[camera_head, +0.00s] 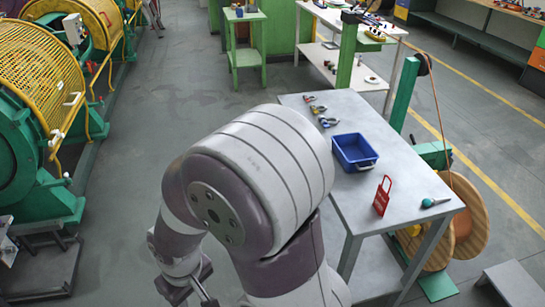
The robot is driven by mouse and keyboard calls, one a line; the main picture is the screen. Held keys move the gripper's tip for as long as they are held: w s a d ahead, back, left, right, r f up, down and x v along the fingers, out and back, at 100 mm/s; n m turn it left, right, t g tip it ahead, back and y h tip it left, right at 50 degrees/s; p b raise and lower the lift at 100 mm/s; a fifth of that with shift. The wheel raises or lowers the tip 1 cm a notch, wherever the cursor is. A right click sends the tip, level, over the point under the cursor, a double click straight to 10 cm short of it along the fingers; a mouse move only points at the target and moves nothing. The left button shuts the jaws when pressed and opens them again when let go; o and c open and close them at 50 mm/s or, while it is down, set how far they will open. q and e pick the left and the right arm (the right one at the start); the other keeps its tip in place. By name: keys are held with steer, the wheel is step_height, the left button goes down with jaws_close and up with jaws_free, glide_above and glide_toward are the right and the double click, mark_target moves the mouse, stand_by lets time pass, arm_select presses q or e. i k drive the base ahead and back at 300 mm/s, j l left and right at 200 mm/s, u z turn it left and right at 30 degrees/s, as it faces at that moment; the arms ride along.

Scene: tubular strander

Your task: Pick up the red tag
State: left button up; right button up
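The red tag (382,196) stands on the grey table (367,219) near its front edge, in the right half of the head view. It is a flat red piece with a narrow loop at its top. One arm of mine rises large in the middle foreground and bends down to the left, apparently my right arm. Its gripper (195,288) shows only in part at the bottom left, well away from the tag. Its fingers are partly hidden and cut off, so I cannot tell whether they are open. My other gripper is not in view.
A blue bin (353,152) stands behind the tag. A teal-handled tool (435,202) lies to the tag's right. Several small tools lie at the table's far end. A wooden reel (467,215) stands beside the table. Green-and-yellow machinery (40,80) lines the left. Open floor lies between.

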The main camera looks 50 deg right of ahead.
mark_target(382, 199)
steer(key=z, duration=2.7)
